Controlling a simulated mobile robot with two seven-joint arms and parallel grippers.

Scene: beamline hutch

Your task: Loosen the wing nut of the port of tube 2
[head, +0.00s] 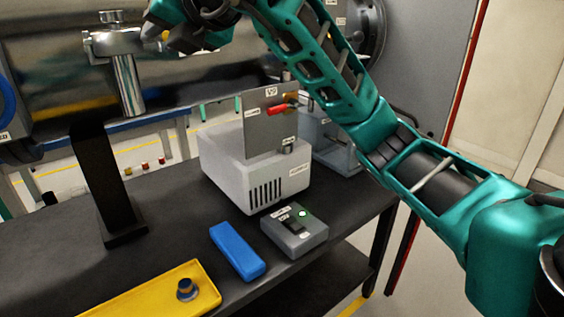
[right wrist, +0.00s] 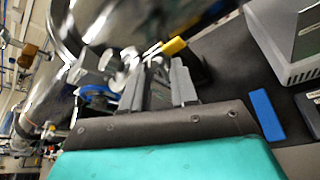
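A large shiny metal tube (head: 60,75) lies across the back left in the head view. A port with a bright metal clamp (head: 112,42) and a downward pipe (head: 130,85) is at its front. A small metal knob-like part, perhaps the wing nut (head: 110,16), sits on top of the clamp. No tube number is readable. My left gripper is out of view.
A black post (head: 103,190) stands below the port.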

